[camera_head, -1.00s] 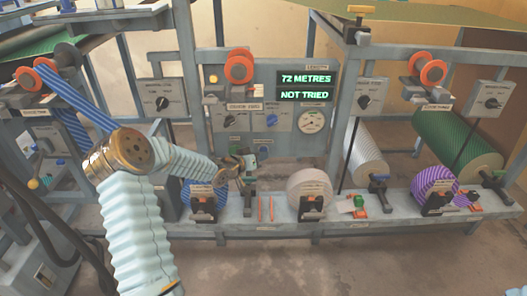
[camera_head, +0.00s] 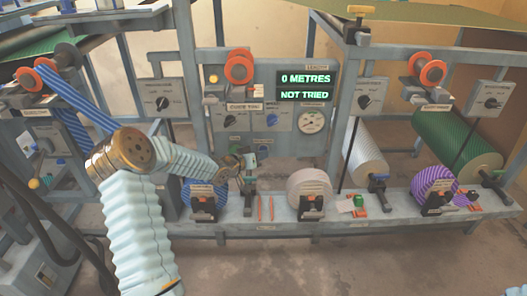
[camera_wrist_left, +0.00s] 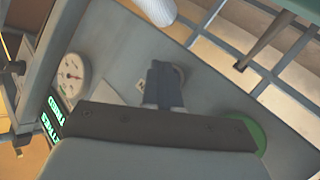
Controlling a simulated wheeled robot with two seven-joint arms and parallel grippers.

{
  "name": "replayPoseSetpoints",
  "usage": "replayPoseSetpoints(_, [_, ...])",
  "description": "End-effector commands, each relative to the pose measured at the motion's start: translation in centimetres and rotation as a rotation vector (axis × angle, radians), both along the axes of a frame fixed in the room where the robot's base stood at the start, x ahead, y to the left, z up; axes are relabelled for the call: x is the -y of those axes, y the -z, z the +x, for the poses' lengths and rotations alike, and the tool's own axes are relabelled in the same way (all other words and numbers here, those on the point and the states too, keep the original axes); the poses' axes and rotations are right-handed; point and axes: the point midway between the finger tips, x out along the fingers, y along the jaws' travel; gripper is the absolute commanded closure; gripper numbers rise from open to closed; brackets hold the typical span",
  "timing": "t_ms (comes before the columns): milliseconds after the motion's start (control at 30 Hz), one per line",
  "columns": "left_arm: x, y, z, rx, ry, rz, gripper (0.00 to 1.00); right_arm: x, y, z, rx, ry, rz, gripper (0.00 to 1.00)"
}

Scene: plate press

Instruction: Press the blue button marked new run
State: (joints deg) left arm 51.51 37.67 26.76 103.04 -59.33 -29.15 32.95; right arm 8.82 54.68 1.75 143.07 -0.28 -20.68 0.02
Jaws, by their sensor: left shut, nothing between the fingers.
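My left gripper (camera_head: 250,161) is at the front of the grey control panel (camera_head: 290,136), below the dials, with its arm coming in from the left. In the left wrist view its fingers (camera_wrist_left: 166,70) are shut and empty, with the tips at the panel beside a pale label. A round edge shows just behind the tips. I cannot make out a blue button or its lettering there; the fingers hide that spot. Contact cannot be told. The display (camera_head: 305,86) reads "0 METRES" and "NOT TRIED". My right gripper is not in view.
A green round disc (camera_wrist_left: 246,131) shows partly behind the gripper body in the left wrist view. Several rolls, such as the white roll (camera_head: 310,187), stand along the bench below.

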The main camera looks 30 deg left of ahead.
Motion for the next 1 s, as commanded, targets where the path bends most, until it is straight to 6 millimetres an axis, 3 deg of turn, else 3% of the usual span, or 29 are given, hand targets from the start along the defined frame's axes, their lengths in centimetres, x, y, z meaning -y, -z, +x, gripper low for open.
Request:
replayPoseSetpoints(633, [0.8,0.0,-1.4,0.0,0.0,0.0,1.0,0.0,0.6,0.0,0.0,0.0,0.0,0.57])
replayPoseSetpoints(1000, [2.7,0.1,-4.4,0.0,0.001,0.0,1.0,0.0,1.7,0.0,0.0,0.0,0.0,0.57])
